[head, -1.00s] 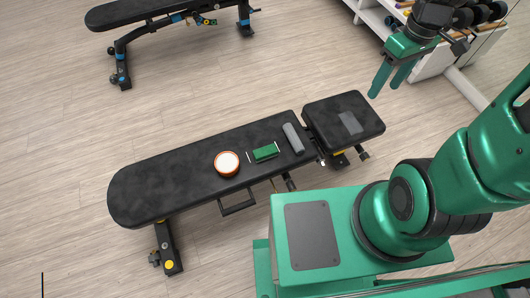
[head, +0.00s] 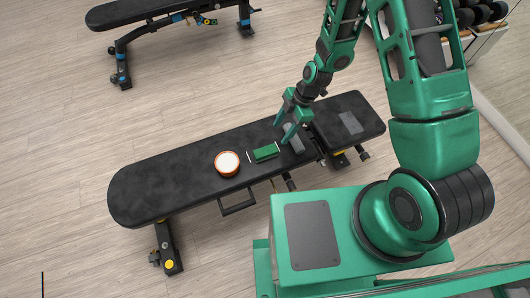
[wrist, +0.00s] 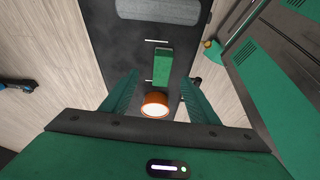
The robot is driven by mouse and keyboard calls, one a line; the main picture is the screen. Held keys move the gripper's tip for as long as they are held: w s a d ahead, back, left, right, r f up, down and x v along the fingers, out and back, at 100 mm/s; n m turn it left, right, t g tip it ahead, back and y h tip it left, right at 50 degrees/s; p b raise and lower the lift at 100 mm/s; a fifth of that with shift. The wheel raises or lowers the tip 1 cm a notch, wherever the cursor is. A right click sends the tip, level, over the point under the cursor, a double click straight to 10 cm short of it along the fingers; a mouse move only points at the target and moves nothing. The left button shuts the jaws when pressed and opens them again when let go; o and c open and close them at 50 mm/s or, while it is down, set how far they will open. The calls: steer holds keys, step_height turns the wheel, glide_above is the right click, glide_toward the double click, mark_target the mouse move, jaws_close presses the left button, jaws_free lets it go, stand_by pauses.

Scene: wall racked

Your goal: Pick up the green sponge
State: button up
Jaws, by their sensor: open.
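The green sponge (head: 266,152) lies on the black bench (head: 160,187), between an orange bowl with a pale inside (head: 227,163) and a grey cylinder. In the wrist view the sponge (wrist: 162,68) lies ahead, beyond the fingertips and roughly centred between them. My gripper (head: 281,134) is open and empty. In the head view its fingers point down near the sponge's upper right, over or close to the grey cylinder. I cannot tell its exact height above the bench. In the wrist view the orange bowl (wrist: 154,105) shows between the fingers.
The grey cylinder (head: 293,139) is partly hidden by my gripper. Thin white strips lie by the sponge's ends. Another bench (head: 150,12) stands at the upper left. A rack with dumbbells (head: 480,15) is at the upper right. The bench's left part is clear.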

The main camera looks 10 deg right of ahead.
glide_above(269, 149)
steer(key=w+d, duration=0.1)
steer(key=d, duration=0.1)
steer(key=f, duration=0.5)
steer(key=shift+d+f, duration=0.2)
steer(key=shift+f, duration=0.15)
steer(key=shift+s+x, duration=0.15)
steer(key=shift+x, duration=1.3)
steer(key=shift+s+x, duration=0.1)
steer(key=shift+x, duration=1.35)
steer(key=c, duration=1.2)
steer(key=shift+r, duration=0.1)
steer(key=shift+r, duration=0.45)
step_height(269, 149, up, 3)
steer(key=shift+s+a+r, duration=0.1)
steer(key=shift+r, duration=0.15)
steer(key=s+a+r, duration=0.4)
steer(key=s+a, duration=0.1)
steer(key=s+a+r, duration=0.2)
steer(key=s+a, duration=0.1)
steer(key=shift+r, duration=0.25)
